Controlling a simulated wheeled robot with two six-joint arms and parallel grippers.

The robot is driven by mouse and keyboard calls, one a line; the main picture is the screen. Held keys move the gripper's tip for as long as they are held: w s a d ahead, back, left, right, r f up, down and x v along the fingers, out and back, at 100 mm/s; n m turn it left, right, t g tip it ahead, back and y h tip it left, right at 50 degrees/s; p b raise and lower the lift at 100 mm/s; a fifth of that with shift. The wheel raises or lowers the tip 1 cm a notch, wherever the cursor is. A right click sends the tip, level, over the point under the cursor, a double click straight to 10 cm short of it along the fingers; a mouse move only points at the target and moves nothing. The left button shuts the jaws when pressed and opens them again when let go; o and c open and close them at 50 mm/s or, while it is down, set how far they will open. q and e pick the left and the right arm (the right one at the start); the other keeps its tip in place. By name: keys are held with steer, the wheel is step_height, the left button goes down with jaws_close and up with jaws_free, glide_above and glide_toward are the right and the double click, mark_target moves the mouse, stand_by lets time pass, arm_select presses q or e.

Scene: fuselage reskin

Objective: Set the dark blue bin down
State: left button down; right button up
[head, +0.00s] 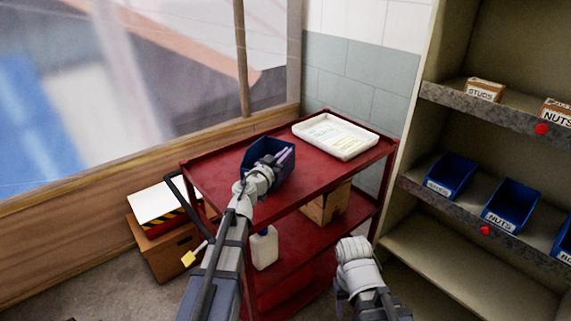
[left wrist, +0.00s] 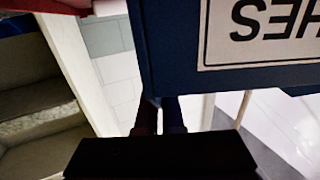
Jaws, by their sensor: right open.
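The dark blue bin (head: 262,150) is at the top of the red cart (head: 215,180), toward its back left. I cannot tell whether it rests on the shelf or hangs just above it. My left gripper (head: 280,160) is at the bin and covers part of it. My right gripper (head: 354,250) is open and empty, in front of the cart's right side.
A white tray (head: 335,137) lies at the cart top's back right. A cardboard box (head: 325,205) and a white bottle (head: 264,248) are lower on the cart. A shelf rack (head: 425,180) with blue bins stands at right. The cart top's front right is clear.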

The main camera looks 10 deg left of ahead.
arm_select(q)
steer(key=shift+f, duration=0.6)
steer(key=shift+f, duration=0.1)
steer(key=shift+f+b, duration=0.15)
steer(key=shift+b, duration=0.25)
steer(key=c, duration=1)
jaws_free()
steer(key=shift+c, duration=0.2)
steer(key=shift+r, duration=0.2)
steer(key=shift+r+p, duration=0.15)
steer(key=shift+p, duration=0.25)
steer(key=v, duration=0.7)
steer(key=shift+s+a, duration=0.1)
steer(key=shift+s, duration=0.15)
